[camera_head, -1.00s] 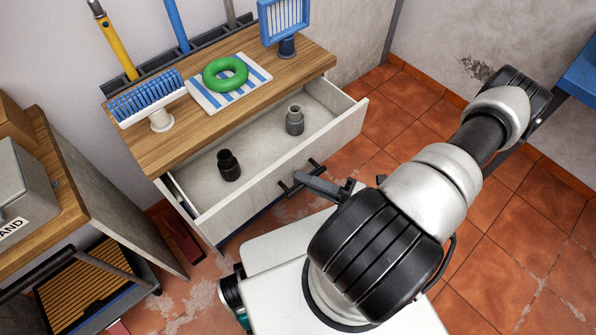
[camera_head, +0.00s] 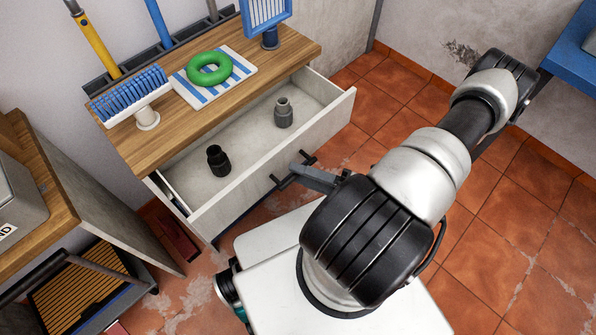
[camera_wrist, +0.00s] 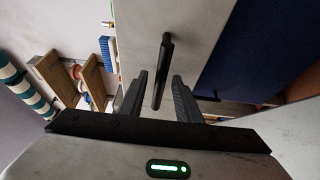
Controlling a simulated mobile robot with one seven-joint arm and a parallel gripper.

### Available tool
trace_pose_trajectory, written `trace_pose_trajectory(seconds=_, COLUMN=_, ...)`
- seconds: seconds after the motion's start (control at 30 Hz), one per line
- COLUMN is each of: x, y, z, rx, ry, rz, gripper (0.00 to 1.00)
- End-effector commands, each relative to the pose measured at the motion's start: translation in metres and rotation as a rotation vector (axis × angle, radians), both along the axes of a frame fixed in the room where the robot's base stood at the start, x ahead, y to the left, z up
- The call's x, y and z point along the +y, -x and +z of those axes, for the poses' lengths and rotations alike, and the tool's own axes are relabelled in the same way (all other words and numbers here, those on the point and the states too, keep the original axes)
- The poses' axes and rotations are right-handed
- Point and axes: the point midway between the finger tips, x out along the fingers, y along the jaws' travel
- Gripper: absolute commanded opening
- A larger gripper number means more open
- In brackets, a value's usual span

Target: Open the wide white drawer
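The wide white drawer (camera_head: 263,171) is pulled well out from under the wooden top. It shows a pale interior with a black tin (camera_head: 218,161) and a grey tin (camera_head: 284,113) standing inside. Its black bar handle (camera_head: 307,159) is on the front face and also shows in the wrist view (camera_wrist: 165,55). My gripper (camera_head: 303,175) is at the handle. In the wrist view, the two fingers (camera_wrist: 160,88) stand on either side of the bar with visible gaps, so it is open around the handle. Part of the handle is hidden behind the fingers in the head view.
Another wooden-topped unit (camera_head: 60,190) stands at left. Tiled floor (camera_head: 490,215) is clear at right.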

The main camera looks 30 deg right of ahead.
Motion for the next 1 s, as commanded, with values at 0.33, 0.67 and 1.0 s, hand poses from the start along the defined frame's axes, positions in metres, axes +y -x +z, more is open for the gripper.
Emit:
trace_pose_trajectory(seconds=0.33, x=-0.052, y=0.059, z=-0.001, rx=0.002, ry=0.006, rz=-0.003, gripper=0.31)
trace_pose_trajectory(seconds=0.67, x=-0.095, y=0.111, z=0.000, rx=0.000, ry=0.003, rz=-0.002, gripper=0.31)
trace_pose_trajectory(seconds=1.0, x=-0.107, y=0.125, z=0.000, rx=0.000, ry=0.001, rz=0.000, gripper=0.31)
